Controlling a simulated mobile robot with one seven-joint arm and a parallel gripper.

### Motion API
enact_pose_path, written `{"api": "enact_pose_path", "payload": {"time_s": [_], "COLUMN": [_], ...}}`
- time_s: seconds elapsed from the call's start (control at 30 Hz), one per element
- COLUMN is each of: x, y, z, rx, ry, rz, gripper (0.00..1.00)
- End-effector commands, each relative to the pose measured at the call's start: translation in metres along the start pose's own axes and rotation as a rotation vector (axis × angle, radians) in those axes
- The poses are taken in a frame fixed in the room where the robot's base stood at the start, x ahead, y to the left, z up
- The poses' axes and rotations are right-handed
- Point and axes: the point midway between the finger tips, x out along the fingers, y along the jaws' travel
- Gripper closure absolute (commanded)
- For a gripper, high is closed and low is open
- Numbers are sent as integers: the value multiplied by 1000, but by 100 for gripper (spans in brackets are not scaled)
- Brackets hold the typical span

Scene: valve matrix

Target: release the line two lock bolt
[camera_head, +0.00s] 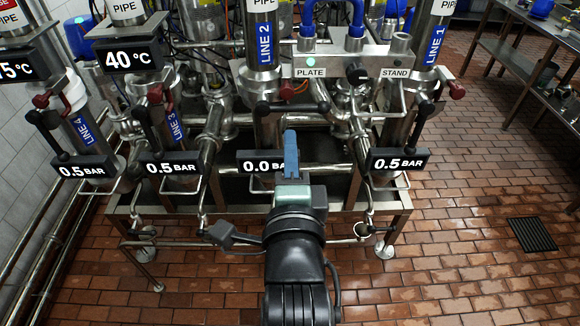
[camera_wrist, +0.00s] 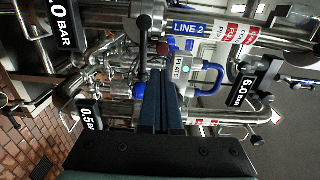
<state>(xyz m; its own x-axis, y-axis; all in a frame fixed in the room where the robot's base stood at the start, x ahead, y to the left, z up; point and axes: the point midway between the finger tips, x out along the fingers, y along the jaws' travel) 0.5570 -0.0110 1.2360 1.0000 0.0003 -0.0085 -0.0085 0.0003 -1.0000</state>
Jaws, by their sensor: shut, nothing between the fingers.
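The line 2 pipe, with a blue LINE 2 label (camera_head: 265,42), stands upright behind my gripper. The label also shows in the wrist view (camera_wrist: 188,28), turned sideways. Below it, a black ball-ended handle (camera_head: 262,108) stands near the 0.0 BAR display (camera_head: 255,163), which my gripper partly covers. I cannot tell which part is the lock bolt. My gripper (camera_head: 290,135) is shut and empty, its blue fingers pointing at the pipework. In the wrist view the closed fingers (camera_wrist: 161,75) lie just left of the PLATE sign (camera_wrist: 180,67); I see no contact.
Line 1 (camera_head: 434,45), line 3 (camera_head: 176,127) and line 4 (camera_head: 88,129) flank line 2. Steel rails run along the front. Tiled floor is open at right.

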Motion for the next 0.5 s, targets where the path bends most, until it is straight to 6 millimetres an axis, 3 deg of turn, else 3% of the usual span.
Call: {"api": "enact_pose_path", "payload": {"time_s": [0.2,0.5], "x": [-24,-28], "y": [1,0], "z": [0,0], "rx": [1,1], "ry": [0,0], "rz": [0,0], "gripper": [100,100]}}
